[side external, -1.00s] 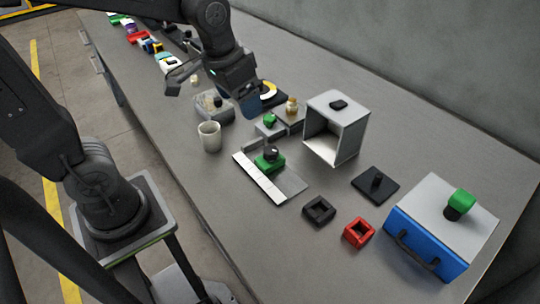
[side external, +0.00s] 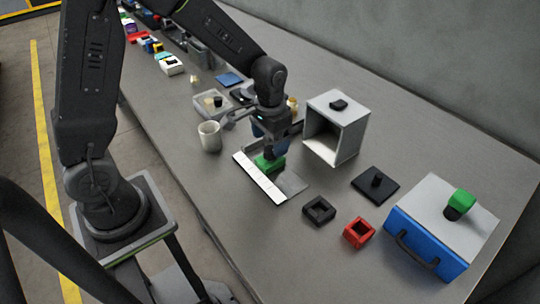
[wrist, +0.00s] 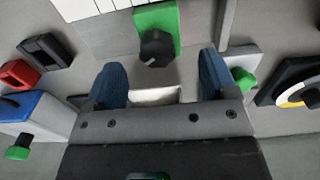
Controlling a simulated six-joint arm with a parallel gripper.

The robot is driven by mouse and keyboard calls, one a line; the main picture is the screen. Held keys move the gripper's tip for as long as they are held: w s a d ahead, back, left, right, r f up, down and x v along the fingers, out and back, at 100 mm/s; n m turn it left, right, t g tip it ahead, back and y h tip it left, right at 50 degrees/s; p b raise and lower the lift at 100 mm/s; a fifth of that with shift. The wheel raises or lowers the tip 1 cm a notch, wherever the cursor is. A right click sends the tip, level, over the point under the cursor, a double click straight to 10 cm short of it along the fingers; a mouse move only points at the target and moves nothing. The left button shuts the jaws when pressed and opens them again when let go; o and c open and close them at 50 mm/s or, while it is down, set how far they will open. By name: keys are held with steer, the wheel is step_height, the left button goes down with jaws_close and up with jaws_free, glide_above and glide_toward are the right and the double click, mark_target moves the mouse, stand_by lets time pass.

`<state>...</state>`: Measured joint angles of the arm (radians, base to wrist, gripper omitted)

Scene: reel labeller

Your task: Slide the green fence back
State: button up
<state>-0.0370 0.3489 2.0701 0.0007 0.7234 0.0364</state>
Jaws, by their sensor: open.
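The green fence (side external: 270,162) sits on a grey plate (side external: 290,183) with a white strip (side external: 259,180) along one edge. In the wrist view the green fence (wrist: 170,22) carries a round black knob (wrist: 157,47). My gripper (wrist: 160,85) is open, its two blue fingers spread either side of the knob's line, with the knob just beyond the fingertips. In the side view my gripper (side external: 268,143) is over the plate and hides the knob and part of the fence. I cannot tell whether it touches anything.
A grey open box (side external: 350,125) stands right of my gripper, and a white mug (side external: 209,136) stands left. A black square frame (side external: 319,210), a red frame (side external: 358,232), a black lid (side external: 375,185) and a blue case (side external: 425,240) lie to the right. Bare table lies in front.

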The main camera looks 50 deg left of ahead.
mark_target(270, 149)
step_height(270, 149, down, 6)
steer(key=shift+f, duration=0.1)
stand_by(0.4)
steer(key=c, duration=1.3)
steer(key=d, duration=0.9)
steer(key=shift+d, duration=0.3)
steer(key=o, duration=1.3)
steer(key=shift+r, duration=0.2)
step_height(270, 149, up, 14)
steer(key=shift+f, duration=0.15)
